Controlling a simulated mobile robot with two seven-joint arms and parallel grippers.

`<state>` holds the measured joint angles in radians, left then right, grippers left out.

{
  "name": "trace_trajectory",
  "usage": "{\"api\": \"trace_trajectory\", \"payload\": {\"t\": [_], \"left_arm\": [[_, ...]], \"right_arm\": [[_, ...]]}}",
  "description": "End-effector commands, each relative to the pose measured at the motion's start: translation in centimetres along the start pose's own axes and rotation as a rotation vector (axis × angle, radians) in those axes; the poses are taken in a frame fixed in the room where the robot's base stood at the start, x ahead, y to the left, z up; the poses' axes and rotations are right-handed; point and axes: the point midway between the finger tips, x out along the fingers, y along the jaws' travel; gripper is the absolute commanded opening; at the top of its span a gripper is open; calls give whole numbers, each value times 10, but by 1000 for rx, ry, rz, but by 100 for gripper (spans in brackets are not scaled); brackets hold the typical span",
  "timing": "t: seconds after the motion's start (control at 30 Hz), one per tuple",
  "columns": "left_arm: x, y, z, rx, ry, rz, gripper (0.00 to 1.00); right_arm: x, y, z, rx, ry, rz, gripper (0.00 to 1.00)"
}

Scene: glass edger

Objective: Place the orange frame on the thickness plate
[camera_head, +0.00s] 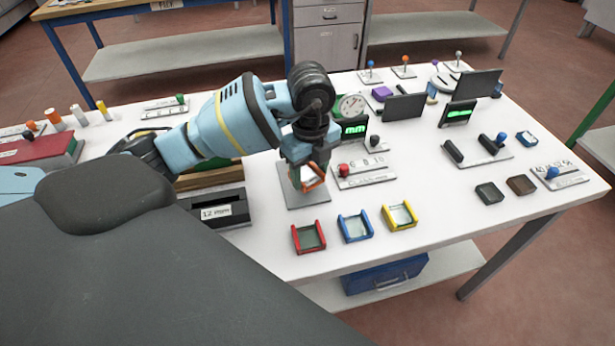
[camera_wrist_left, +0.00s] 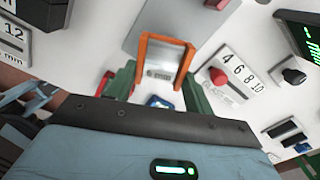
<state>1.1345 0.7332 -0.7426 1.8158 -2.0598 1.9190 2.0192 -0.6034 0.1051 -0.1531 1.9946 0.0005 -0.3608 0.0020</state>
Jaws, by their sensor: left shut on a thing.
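The orange frame (camera_head: 313,177) is held in my left gripper (camera_head: 308,170), over a flat grey plate (camera_head: 308,200) on the white table. In the left wrist view the orange frame (camera_wrist_left: 147,47) is an open-sided U between the green fingertips, with a pane marked "6 mm" inside it. The fingers are shut on its sides. The grey plate (camera_wrist_left: 205,15) lies behind the frame there. I cannot tell whether the frame touches the plate. My right gripper is not in view.
Red (camera_head: 295,240), blue (camera_head: 345,230) and yellow (camera_head: 388,220) frames lie near the front edge. A scale with a red knob (camera_head: 343,170) is right of the plate. A black "12 mm" block (camera_head: 235,212) stands left of it.

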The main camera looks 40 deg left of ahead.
Motion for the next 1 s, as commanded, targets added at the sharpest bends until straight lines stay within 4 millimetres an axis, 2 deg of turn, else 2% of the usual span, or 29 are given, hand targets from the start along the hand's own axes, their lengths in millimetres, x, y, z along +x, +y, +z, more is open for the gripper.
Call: {"api": "trace_trajectory", "payload": {"t": [0.23,0.4,0.47,0.87,0.9,1.0], "left_arm": [[3,-3,15,-3,-1,1,27],[31,-2,13,-2,0,2,27],[35,-3,13,-1,0,1,27],[39,-3,13,0,0,-1,27],[40,-3,13,0,0,-1,55],[40,-3,13,0,0,-1,68]], "right_arm": [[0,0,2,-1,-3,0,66],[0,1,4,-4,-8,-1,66],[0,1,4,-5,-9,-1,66],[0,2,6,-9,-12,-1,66],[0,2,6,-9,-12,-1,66],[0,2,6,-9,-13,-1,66]]}}
